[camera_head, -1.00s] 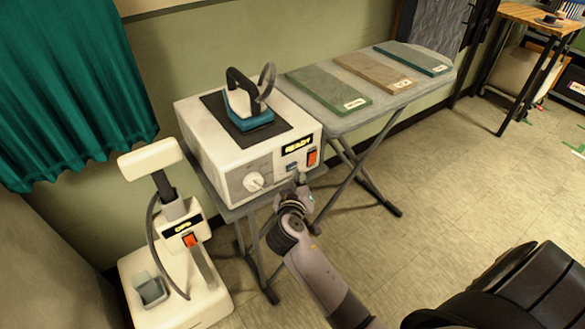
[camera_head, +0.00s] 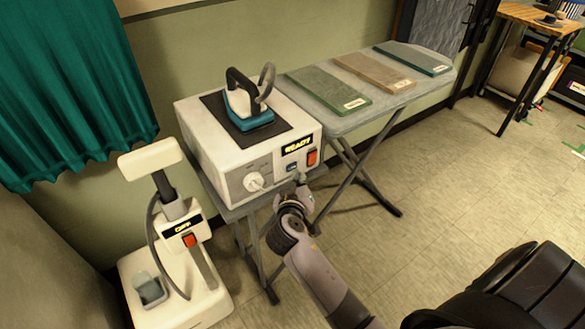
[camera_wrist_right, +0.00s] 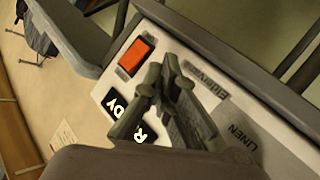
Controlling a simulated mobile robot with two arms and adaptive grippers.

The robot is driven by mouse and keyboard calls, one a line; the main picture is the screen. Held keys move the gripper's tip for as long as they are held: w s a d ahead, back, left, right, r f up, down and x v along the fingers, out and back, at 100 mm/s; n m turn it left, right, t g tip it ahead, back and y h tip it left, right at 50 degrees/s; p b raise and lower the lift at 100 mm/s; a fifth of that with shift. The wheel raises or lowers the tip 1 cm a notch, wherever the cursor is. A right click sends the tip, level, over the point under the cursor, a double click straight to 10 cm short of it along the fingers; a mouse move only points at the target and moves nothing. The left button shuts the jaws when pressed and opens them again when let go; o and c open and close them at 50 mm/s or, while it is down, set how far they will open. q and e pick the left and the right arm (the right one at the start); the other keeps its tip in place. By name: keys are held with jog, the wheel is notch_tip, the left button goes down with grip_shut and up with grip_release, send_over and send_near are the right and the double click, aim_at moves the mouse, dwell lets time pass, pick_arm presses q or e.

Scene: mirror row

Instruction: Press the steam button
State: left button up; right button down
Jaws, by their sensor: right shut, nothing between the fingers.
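The white steam station (camera_head: 215,150) stands on a stand beside the ironing board. Its front panel has a lit READY display (camera_head: 297,145), a red switch (camera_head: 312,158), a white dial (camera_head: 254,181) and a small bluish button (camera_head: 292,167) under the display. I cannot read a steam label on that button. My right gripper (camera_head: 301,181) is shut and empty, just in front of the panel below the button and switch. In the right wrist view its fingers (camera_wrist_right: 161,79) reach over the panel between the red switch (camera_wrist_right: 135,57) and a LINEN label. Contact cannot be told. My left gripper is not in view.
An iron (camera_head: 247,105) rests on the station's dark mat. The ironing board (camera_head: 352,120) behind right carries several labelled cloths. A white steamer (camera_head: 185,310) with its own display and orange-red switch stands at left. The floor at right is open.

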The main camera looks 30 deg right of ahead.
jog(key=shift+w, duration=0.55)
jog(key=shift+s, duration=0.2)
dwell(0.3)
jog(key=shift+s, duration=0.4)
jog(key=s, duration=0.6)
jog(key=shift+d+p, duration=0.2)
jog(key=shift+p, duration=0.2)
